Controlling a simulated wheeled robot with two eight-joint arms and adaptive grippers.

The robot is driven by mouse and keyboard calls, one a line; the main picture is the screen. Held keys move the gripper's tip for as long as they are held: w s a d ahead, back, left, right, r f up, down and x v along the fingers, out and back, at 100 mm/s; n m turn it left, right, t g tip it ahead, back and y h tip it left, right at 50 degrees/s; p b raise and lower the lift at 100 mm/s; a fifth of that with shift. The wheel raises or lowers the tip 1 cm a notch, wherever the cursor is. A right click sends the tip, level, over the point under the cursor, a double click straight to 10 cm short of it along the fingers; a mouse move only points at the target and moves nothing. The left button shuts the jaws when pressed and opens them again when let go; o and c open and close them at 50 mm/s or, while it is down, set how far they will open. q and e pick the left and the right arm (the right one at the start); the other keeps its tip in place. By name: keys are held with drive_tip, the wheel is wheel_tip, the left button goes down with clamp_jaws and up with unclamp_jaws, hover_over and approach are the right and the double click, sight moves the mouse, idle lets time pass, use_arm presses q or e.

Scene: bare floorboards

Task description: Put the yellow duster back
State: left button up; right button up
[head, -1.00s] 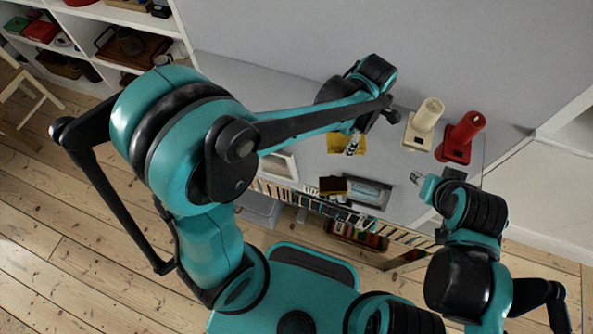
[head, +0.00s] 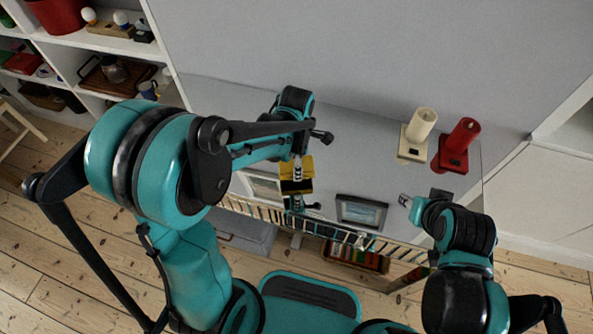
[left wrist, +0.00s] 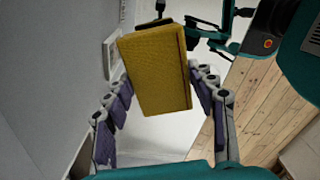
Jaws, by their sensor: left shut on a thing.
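The yellow duster (head: 296,167) is in my left gripper (head: 297,172), above the left part of the grey cabinet top in the head view. In the left wrist view the duster (left wrist: 155,75) is a yellow block, tilted, between the two fingers of the left gripper (left wrist: 165,100). My left forearm and wrist hide some of the cabinet top behind it. Just below the duster is a dark patch with a yellow edge; I cannot tell whether it is a part of the duster or a reflection. My right gripper (head: 405,202) is empty near the cabinet's front right; its opening is too small to judge.
A picture frame (head: 361,212) lies or leans near the front edge, above a row of books. White shelves (head: 140,50) stand at the left. The middle of the top is clear.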

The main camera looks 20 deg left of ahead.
use_arm(q)
wheel_tip(320, 180, down, 4)
drive_tip(key=shift+r+b, duration=0.15)
drive_tip(key=shift+b, duration=0.65)
drive_tip(key=shift+r, duration=0.1)
drive_tip(key=o, duration=1)
